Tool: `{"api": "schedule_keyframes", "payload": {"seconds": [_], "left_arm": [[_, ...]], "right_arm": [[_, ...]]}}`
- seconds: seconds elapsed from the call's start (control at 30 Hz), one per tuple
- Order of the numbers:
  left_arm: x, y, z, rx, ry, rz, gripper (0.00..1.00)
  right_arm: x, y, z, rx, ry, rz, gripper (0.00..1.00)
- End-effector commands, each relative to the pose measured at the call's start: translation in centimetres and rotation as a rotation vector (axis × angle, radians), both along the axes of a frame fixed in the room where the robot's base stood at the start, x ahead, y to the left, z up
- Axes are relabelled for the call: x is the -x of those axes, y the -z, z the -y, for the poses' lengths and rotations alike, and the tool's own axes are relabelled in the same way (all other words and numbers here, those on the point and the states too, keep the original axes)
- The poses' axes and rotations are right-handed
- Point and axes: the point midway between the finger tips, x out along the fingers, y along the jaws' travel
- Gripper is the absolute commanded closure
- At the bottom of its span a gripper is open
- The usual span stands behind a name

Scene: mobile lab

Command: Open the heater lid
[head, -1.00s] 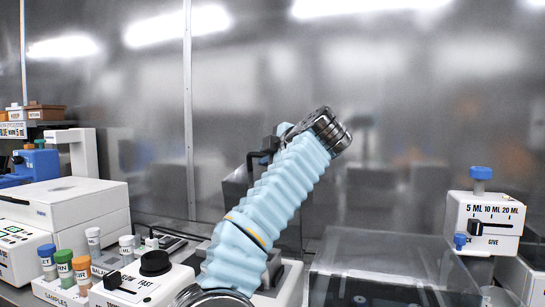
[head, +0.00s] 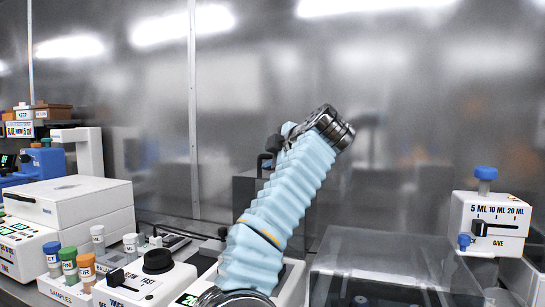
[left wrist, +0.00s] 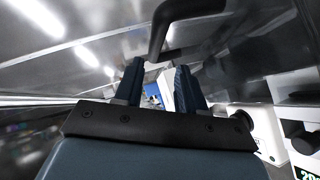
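My left arm rises in the middle of the head view and hides most of its gripper. In the left wrist view the left gripper (left wrist: 160,82) has its two dark blue fingers apart, with nothing held between them. A black bar handle (left wrist: 172,28) is close beyond the fingertips, above the gap between them, and not gripped. In the head view a dark grey upright panel (head: 245,192), which may be the heater lid, stands partly behind my arm. A white unit with a green display (head: 187,299) is below it; its top is mostly hidden. My right gripper is not in view.
A white box-shaped device (head: 75,200) is at the left, with capped sample tubes (head: 68,262) in front. A white unit with a black knob (head: 157,261) stands beside them. A clear-covered box (head: 385,250) is right of my arm, and a dispenser (head: 488,225) is farther right.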

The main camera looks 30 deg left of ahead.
Motion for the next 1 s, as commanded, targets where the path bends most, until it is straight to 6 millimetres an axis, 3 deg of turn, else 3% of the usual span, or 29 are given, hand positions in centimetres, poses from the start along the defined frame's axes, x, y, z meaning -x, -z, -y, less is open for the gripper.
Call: {"api": "schedule_keyframes", "payload": {"seconds": [0.27,0.7,1.0], "left_arm": [[0.6,-0.5,1.2,-0.001,0.003,0.002,0.6],[5.1,-3.5,9.6,0.001,0.004,0.002,0.6],[6.3,-4.3,11.6,0.0,0.0,0.001,0.6]], "right_arm": [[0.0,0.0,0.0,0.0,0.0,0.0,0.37],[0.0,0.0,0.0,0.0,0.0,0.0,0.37],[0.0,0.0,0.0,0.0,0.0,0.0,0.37]]}}
